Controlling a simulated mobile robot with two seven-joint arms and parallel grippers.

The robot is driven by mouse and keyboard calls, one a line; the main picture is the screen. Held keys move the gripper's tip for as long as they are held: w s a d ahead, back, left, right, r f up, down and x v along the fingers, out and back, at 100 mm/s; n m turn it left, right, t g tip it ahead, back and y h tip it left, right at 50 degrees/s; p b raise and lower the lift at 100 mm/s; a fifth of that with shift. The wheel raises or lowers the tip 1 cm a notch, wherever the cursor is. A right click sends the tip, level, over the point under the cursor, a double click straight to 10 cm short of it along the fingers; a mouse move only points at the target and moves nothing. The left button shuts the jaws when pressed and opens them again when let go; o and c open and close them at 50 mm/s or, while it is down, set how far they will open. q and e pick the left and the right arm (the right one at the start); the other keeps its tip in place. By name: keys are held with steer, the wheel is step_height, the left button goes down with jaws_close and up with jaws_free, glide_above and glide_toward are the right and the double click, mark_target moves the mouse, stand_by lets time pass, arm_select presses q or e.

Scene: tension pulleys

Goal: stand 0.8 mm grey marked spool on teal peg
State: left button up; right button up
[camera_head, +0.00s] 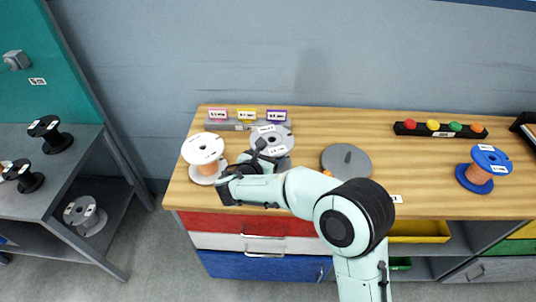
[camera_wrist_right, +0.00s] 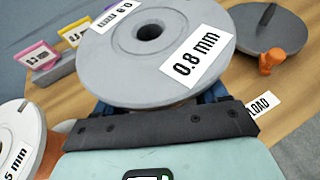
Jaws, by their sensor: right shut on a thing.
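The grey spool (camera_head: 270,136) has a white "0.8 mm" label, easy to read in the right wrist view (camera_wrist_right: 120,65), and a dark centre hole. My right gripper (camera_head: 262,155) is shut on it below its upper flange, over the left part of the wooden bench. The fingers are mostly hidden by the flange in the wrist view. I cannot tell whether the spool touches the bench. I cannot make out a teal peg in either view. My left gripper is not in view.
A white spool (camera_head: 203,147) stands close left of my right gripper. Small coloured signs (camera_head: 247,115) stand behind. A grey disc device (camera_head: 346,161) with an orange knob (camera_wrist_right: 266,62) lies right. A blue spool (camera_head: 483,167) and button bar (camera_head: 440,129) are farther right.

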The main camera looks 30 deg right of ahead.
steer(key=shift+f+b, duration=0.8)
steer(key=shift+f, duration=0.6)
steer(key=shift+f, duration=0.2)
stand_by(0.3)
steer(key=shift+f+b, duration=0.5)
steer(key=shift+f, duration=0.35)
steer(key=shift+f, duration=0.15)
steer(key=o, duration=1.6)
steer(key=shift+f, duration=0.15)
